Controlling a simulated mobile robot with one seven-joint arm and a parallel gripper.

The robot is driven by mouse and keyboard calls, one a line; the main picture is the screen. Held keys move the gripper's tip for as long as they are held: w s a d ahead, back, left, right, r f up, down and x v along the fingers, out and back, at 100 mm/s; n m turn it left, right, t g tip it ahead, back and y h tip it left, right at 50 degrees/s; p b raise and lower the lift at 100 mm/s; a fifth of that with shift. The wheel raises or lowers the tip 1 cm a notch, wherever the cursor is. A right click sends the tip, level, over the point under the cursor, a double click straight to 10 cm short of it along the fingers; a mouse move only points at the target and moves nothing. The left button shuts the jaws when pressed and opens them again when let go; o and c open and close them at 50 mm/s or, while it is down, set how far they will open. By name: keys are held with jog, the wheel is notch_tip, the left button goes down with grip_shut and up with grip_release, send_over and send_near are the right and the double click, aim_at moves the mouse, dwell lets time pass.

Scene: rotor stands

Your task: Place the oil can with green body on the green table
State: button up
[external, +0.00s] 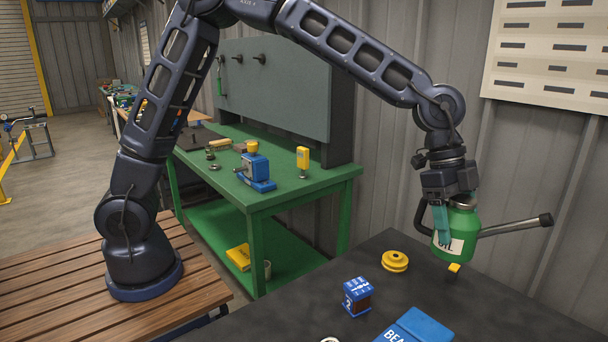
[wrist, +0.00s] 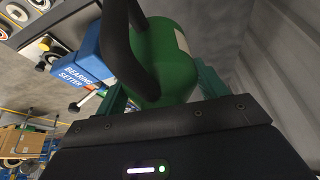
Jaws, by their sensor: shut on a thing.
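The oil can with green body (external: 462,224) has a white label, a dark handle and a long grey spout with a dark tip pointing right. My gripper (external: 450,210) is shut on the can and holds it upright above the dark table at the right. In the wrist view the can's green body (wrist: 163,60) and black handle fill the space beyond my gripper (wrist: 160,100). The green table (external: 285,190) stands left of the can, at the middle of the external view, against a grey back panel.
On the green table are a blue device (external: 255,170), a yellow-topped tool (external: 303,160) and several small parts. Its front right top is clear. The dark table (external: 480,300) bears a yellow pulley (external: 395,261), a blue box (external: 357,296) and a blue bearing setter case (external: 415,327).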

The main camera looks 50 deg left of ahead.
jog(key=w+a+r+n+t+y, duration=0.1)
jog(key=w+a+n, duration=0.4)
jog(key=w+a, duration=0.5)
jog(key=w+a+r+n+t+y, duration=0.15)
jog(key=w+a+n, duration=0.3)
jog(key=a, duration=0.95)
jog(key=w+a+r+n+t, duration=0.15)
jog(key=w+a+n, duration=0.25)
jog(key=w+a, duration=0.65)
jog(key=a+r+n+y, duration=0.25)
jog(key=a+n, duration=0.35)
jog(key=a, duration=1)
jog(key=a+r+n+y, duration=0.25)
jog(key=a+n, duration=0.25)
jog(key=a, duration=1.2)
jog(key=n+g+y, duration=0.2)
jog(key=n+g, duration=0.1)
jog(key=n, duration=0.8)
send_over(239, 162)
notch_tip(239, 162, down, 7)
jog(key=f, duration=1.9)
jog(key=shift+a+f, duration=0.2)
jog(key=shift+f, duration=0.2)
